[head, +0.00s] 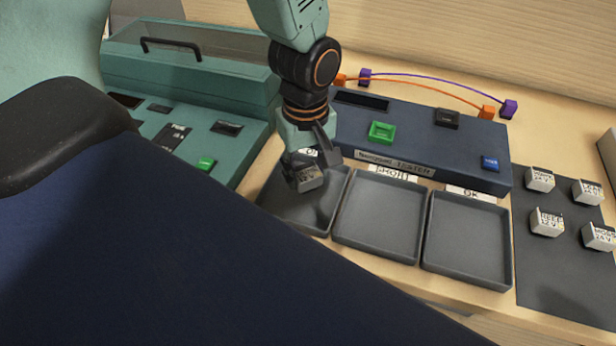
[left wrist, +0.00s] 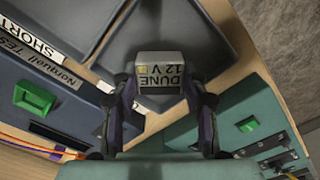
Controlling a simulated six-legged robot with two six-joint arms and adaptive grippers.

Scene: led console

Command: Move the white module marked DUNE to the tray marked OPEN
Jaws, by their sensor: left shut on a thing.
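The white module marked DUNE 12 V (left wrist: 161,74) is held between the two fingers of my left gripper (left wrist: 165,98). In the head view the module (head: 309,179) hangs from my left gripper (head: 307,163) above or just inside the leftmost grey tray (head: 273,190). I cannot tell whether it touches the tray floor. That tray's label is mostly hidden behind the gripper; only its first letter or so, an O, shows. My right gripper is not in view.
The tray marked SHORT (head: 377,245) and the tray marked OK (head: 466,271) stand empty to the right. Several white modules sit on a dark mat (head: 560,277) at far right. A blue tester (head: 425,150) with buttons and wires stands behind the trays. A green console (head: 190,75) is at left.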

